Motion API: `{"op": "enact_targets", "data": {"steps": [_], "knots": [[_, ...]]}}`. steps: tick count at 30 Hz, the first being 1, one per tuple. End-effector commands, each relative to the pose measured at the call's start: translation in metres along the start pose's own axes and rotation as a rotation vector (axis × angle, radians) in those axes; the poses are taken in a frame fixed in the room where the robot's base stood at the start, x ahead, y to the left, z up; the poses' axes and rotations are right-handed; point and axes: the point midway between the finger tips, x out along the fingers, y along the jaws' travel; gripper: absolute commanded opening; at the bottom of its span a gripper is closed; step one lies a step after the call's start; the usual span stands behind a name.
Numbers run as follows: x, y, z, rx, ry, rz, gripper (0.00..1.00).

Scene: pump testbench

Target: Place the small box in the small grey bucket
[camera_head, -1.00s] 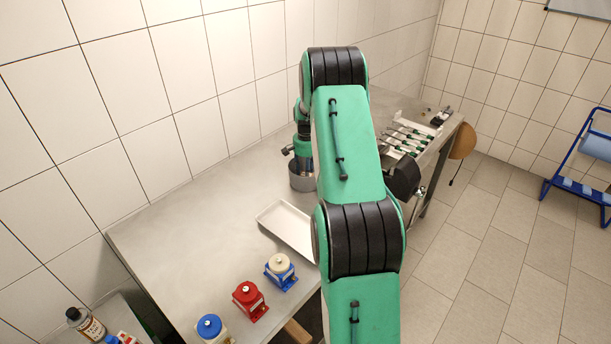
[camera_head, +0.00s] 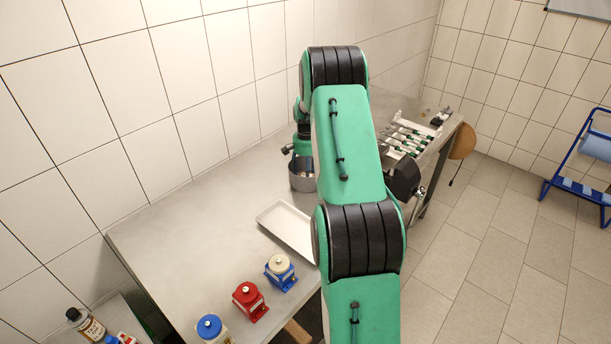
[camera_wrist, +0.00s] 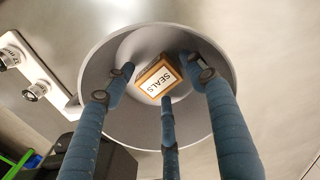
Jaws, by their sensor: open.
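The small box, brown with a white label reading "SEALS" (camera_wrist: 157,78), lies inside the small grey bucket (camera_wrist: 222,110) in the wrist view. The bucket also shows on the bench in the head view (camera_head: 301,184), partly behind my arm. My gripper (camera_wrist: 160,76) has its blue fingers spread around the box, over the bucket's opening. I cannot tell whether any finger touches the box. The box cannot be made out in the head view.
A white tray (camera_head: 287,226) lies on the bench in front of the bucket. Blue, red and cream-topped pump parts (camera_head: 248,299) stand along the near edge. Tools on a rack (camera_head: 412,138) are at the back right. A tiled wall runs behind the bench.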

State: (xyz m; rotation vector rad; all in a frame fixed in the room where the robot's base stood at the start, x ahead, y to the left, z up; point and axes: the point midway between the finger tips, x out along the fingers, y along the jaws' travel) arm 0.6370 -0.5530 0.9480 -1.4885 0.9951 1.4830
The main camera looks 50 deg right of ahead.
Motion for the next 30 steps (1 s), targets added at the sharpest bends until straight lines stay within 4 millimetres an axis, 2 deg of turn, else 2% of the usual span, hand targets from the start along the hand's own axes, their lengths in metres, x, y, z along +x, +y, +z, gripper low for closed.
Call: {"op": "enact_targets", "data": {"steps": [18, 24, 30], "knots": [[-0.092, 0.000, 0.000, 0.000, 0.002, -0.001, 0.55], [-0.110, 0.000, -0.001, 0.000, 0.001, 0.000, 0.55], [-0.115, 0.000, 0.000, 0.000, 0.000, 0.000, 0.55]]}}
